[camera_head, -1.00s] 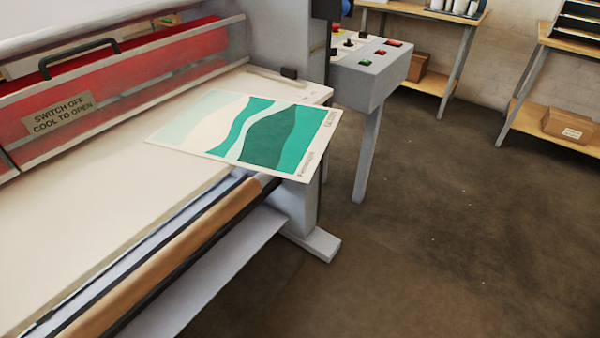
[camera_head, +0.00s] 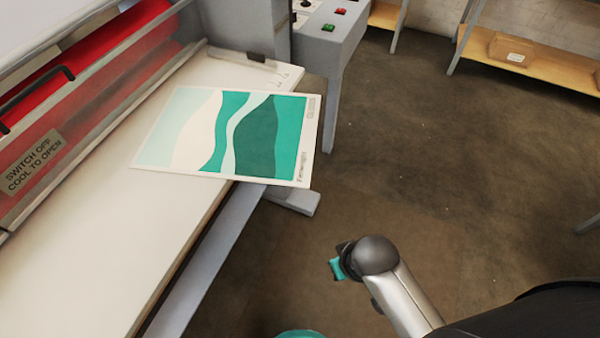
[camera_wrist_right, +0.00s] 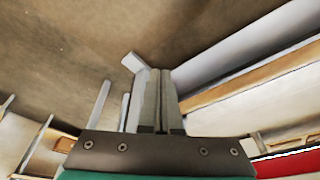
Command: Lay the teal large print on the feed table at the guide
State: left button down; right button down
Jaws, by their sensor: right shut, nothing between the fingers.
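The teal large print (camera_head: 255,137) lies flat across the front edge of the white feed table (camera_head: 105,240), near the table's far end. Its left part rests on the table and its right part overhangs the edge. A grey guide rail with a black block (camera_head: 258,57) runs along the far end, a little beyond the print. My right gripper (camera_wrist_right: 158,75) is shut and empty in the right wrist view, apart from the print. In the head view my right arm is at the lower right, away from the print. My left gripper is not in view.
The red roller cover (camera_head: 95,65) with its warning label (camera_head: 32,160) stands along the table's left side. The control box (camera_head: 330,30) is beyond the far end. Wooden shelves (camera_head: 530,60) stand at the upper right. The floor (camera_head: 430,150) right of the table is clear.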

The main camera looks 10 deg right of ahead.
jog(key=w+a+r+n+g+y+p, duration=0.15)
jog(key=w+a+r, duration=0.3)
jog(key=r, duration=0.55)
jog(key=w+a+r+p, duration=0.3)
jog(key=a+r, duration=0.3)
jog(key=r, duration=0.4)
jog(key=w+d+r+m+g+h, duration=0.1)
jog(key=w+d+m+g+h, duration=0.1)
jog(key=d, duration=0.3)
jog(key=w+f+b, duration=0.1)
jog(key=w+f, duration=0.3)
jog(key=f, duration=0.5)
jog(key=shift+f, duration=0.25)
jog(key=shift+w+t, duration=0.15)
jog(key=shift+t, duration=0.1)
